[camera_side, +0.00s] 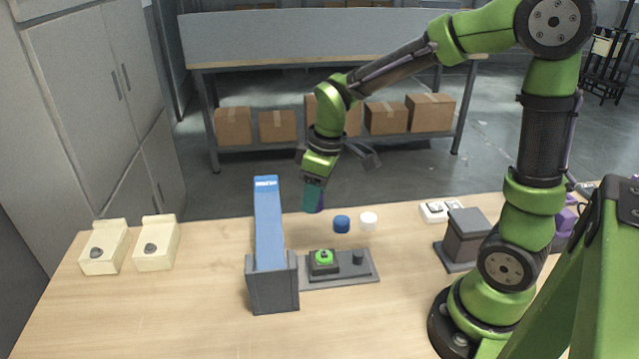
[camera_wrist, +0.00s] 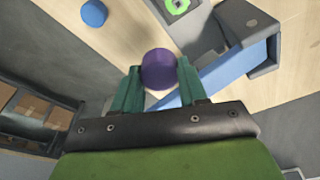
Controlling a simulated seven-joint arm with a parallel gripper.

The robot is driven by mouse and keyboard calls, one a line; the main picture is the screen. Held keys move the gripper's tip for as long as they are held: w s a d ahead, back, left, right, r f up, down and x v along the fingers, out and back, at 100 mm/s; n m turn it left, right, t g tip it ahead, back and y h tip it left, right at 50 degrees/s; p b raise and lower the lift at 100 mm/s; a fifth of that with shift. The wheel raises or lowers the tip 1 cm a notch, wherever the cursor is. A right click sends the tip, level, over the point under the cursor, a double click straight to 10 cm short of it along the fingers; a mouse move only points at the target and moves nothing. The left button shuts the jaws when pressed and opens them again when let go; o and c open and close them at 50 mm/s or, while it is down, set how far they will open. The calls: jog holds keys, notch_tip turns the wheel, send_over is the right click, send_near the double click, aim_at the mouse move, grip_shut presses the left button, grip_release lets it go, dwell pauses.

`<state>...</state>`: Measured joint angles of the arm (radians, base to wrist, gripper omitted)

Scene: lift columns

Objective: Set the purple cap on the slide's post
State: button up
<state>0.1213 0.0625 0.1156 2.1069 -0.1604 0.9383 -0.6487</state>
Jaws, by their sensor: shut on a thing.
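The purple cap (camera_wrist: 159,69) is held between the green fingers of my gripper (camera_wrist: 160,88) in the wrist view. In the side view the cap (camera_side: 321,203) shows at the tips of my gripper (camera_side: 313,198), above the table's far part, right of the blue sloping strip (camera_side: 268,225). The strip runs down into a grey holder (camera_side: 272,287). Right of it lies a grey plate (camera_side: 345,279) with a dark block (camera_side: 323,268) bearing a green ring (camera_side: 323,256), and a short dark post (camera_side: 358,257). Nothing sits on that post. I cannot tell which part is the slide.
A blue cap (camera_side: 342,223) and a white cap (camera_side: 368,221) stand behind the plate. A grey block (camera_side: 466,235) and a white button box (camera_side: 440,211) are to the right. Two cream blocks (camera_side: 104,247) with grey knobs stand left. The front left table is clear.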

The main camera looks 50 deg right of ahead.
aim_at(323, 253)
jog(key=shift+s+a+f+n, duration=0.45)
jog(key=shift+s+f, duration=0.3)
jog(key=shift+f, duration=0.45)
jog(key=shift+s+a+f+n, duration=0.3)
jog(key=shift+s+f+n, duration=0.3)
jog(key=shift+f, duration=0.65)
jog(key=shift+s+a+f+n, duration=0.4)
jog(key=shift+s+f, duration=0.45)
jog(key=shift+f, duration=0.35)
jog(key=shift+f, duration=0.75)
jog(key=o, duration=1.1)
jog(key=shift+o, duration=0.5)
jog(key=o, duration=0.3)
